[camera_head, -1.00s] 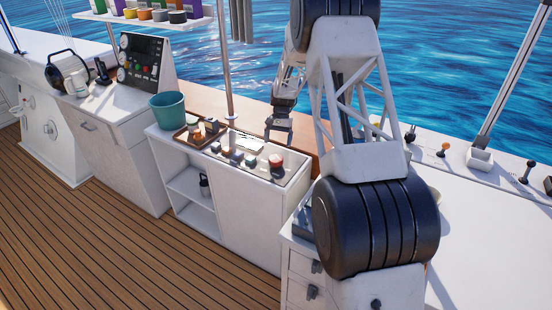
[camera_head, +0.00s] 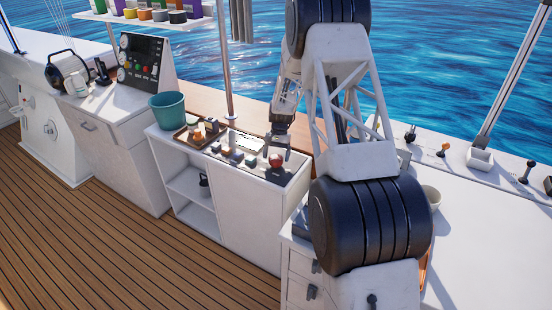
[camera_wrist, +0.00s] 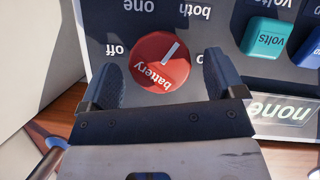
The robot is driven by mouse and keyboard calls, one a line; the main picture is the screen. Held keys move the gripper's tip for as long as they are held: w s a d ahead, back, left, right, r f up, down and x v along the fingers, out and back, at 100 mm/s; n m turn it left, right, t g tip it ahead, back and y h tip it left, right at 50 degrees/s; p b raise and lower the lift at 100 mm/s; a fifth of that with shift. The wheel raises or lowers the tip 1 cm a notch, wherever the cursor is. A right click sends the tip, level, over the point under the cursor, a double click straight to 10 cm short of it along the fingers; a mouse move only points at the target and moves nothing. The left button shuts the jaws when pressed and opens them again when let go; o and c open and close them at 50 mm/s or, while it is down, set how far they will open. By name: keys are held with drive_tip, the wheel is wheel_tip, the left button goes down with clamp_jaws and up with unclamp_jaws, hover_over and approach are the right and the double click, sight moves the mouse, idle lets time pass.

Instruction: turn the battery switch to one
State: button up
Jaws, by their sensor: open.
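The battery switch is a round red knob (camera_wrist: 160,62) marked "battery", with a white line on its face. In the wrist view, where the lettering is upside down, the line points up and right, roughly toward "both". "Off" is to its left and "one" above it. Another label at its right is partly hidden by a finger. My gripper (camera_wrist: 164,68) is open, with one dark finger on each side of the knob; I cannot tell whether they touch it. In the head view, my gripper (camera_head: 277,149) is just above the red knob (camera_head: 276,160) on the panel.
A teal knob (camera_wrist: 266,38) marked "volts" and a blue knob (camera_wrist: 309,50) stand right of the switch in the wrist view. In the head view, a brown tray (camera_head: 191,141) and a teal bucket (camera_head: 167,108) are left of the panel.

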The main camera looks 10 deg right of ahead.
drive_tip(key=shift+s+a+f, duration=0.1)
drive_tip(key=shift+s+f, duration=0.1)
drive_tip(key=shift+f, duration=0.35)
drive_tip(key=shift+c, duration=0.2)
drive_tip(key=c, duration=0.9)
drive_tip(key=shift+n, duration=0.4)
drive_tip(key=n+h, duration=0.1)
drive_tip(key=n, duration=0.1)
drive_tip(key=n+h, duration=0.1)
drive_tip(key=n, duration=0.2)
drive_tip(key=shift+a+g, duration=0.1)
drive_tip(key=shift+g, duration=0.2)
drive_tip(key=n+h, duration=0.2)
drive_tip(key=n, duration=0.4)
drive_tip(key=shift+a+r, duration=0.1)
